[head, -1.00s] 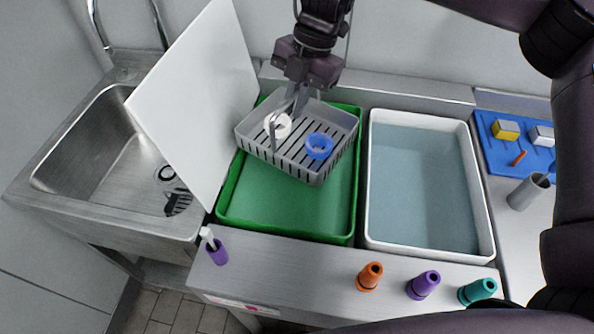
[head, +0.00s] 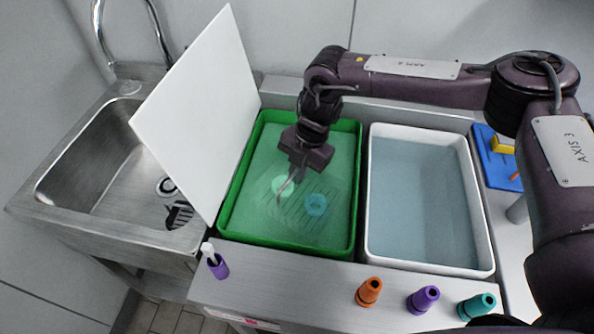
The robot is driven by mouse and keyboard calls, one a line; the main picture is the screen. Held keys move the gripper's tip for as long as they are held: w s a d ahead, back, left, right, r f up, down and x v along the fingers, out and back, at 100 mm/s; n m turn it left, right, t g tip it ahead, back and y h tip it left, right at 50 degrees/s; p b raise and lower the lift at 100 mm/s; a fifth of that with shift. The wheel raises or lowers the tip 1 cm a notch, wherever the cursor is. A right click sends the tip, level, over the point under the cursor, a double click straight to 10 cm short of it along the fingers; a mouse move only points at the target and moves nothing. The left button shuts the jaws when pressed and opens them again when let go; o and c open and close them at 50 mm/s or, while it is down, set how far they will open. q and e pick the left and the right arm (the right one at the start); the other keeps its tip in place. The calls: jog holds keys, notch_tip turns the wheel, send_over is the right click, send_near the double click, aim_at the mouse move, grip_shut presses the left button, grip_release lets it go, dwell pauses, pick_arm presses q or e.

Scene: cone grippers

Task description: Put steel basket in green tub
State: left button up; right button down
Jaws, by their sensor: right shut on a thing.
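The steel basket (head: 300,218) is inside the green tub (head: 228,210), showing faintly through the green-tinted liquid. A pale ring (head: 282,185) and a blue ring (head: 316,205) lie in the basket, both tinted green. My right gripper (head: 291,188) reaches down into the tub from above and is shut on the basket, at what looks like its handle. The exact grip and the basket's edges are blurred by the liquid. My left gripper is not in view.
A white tub (head: 480,215) with blue-grey liquid stands to the right. A white panel (head: 195,110) leans on the left, beside a steel sink (head: 95,170).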

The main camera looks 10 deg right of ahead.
jog(key=c, duration=1.5)
grip_release()
jog(key=shift+c, duration=0.2)
jog(key=b+v, duration=0.1)
jog(key=v, duration=1.1)
jog(key=shift+s, duration=0.1)
